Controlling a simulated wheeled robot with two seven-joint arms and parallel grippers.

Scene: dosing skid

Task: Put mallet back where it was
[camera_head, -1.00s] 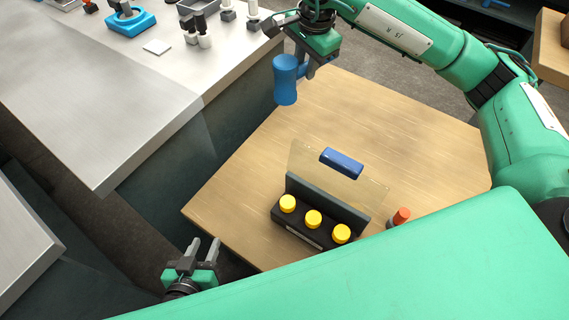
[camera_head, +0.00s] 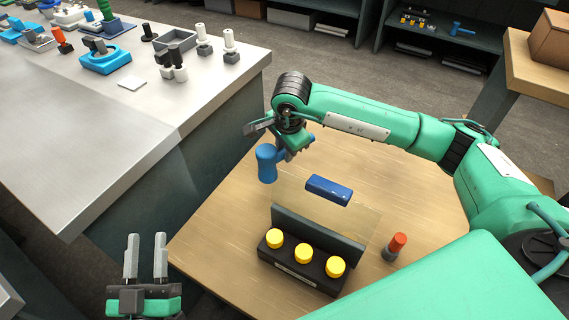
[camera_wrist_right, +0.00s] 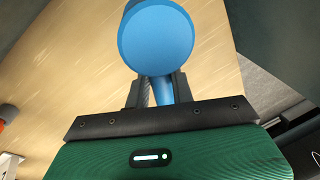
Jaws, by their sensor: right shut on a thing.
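The blue mallet (camera_head: 266,163) is in my right gripper (camera_head: 285,150), held above the left part of the wooden table, beside the clear panel's blue grip. In the right wrist view its round blue head (camera_wrist_right: 158,38) faces the camera, with the handle between the fingers (camera_wrist_right: 158,92). My left gripper (camera_head: 146,256) is open and empty, left of the wooden table. A similar blue mallet-shaped thing (camera_head: 460,29) lies on a far shelf at the back right.
The steel bench (camera_head: 100,130) at left has several fixtures, including a blue one (camera_head: 105,60).

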